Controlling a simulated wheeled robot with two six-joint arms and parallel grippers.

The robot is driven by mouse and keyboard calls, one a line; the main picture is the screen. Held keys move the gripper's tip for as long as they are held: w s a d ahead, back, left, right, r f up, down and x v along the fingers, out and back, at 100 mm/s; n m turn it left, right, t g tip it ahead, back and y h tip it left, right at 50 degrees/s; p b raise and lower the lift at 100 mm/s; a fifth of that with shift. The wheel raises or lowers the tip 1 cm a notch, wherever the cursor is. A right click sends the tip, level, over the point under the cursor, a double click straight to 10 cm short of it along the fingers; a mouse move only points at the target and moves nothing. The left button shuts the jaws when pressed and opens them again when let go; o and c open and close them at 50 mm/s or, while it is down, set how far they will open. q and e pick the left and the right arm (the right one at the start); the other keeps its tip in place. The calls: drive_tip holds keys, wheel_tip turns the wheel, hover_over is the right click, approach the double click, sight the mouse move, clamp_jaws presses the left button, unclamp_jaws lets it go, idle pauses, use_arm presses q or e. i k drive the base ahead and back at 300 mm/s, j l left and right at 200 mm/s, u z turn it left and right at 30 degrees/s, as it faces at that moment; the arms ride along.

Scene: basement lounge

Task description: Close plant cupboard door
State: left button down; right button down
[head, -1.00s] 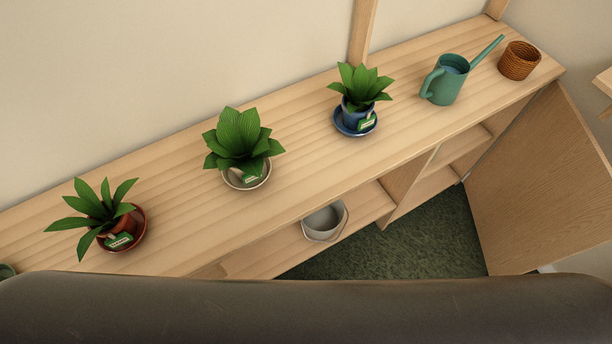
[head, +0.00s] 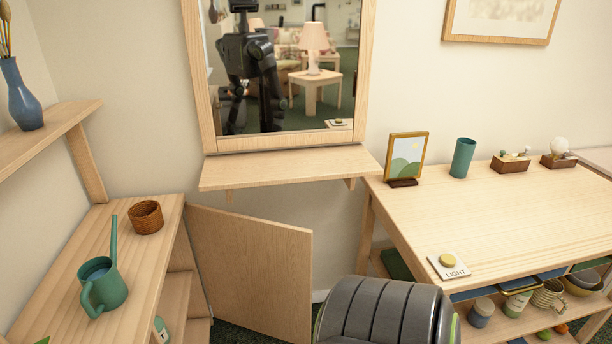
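The plant cupboard door (head: 254,268) is a plain wooden panel. It stands open, swung out from the right end of the cupboard (head: 120,228) at the lower left. Shelves show inside the open front, with a green bottle (head: 161,331) low down. A dark grey rounded part of my own body covers the bottom middle. Neither gripper is in view.
A mirror (head: 284,68) hangs above a narrow wall shelf (head: 290,168). A small strip of green floor shows by the door.

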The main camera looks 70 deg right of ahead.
sight(258, 273)
drive_tip(key=l+z, duration=0.1)
drive_tip(key=z, duration=0.3)
drive_tip(key=l+z, duration=0.1)
drive_tip(key=z, duration=0.3)
drive_tip(key=l+z, duration=0.1)
drive_tip(key=z, duration=0.75)
drive_tip(key=l, duration=0.1)
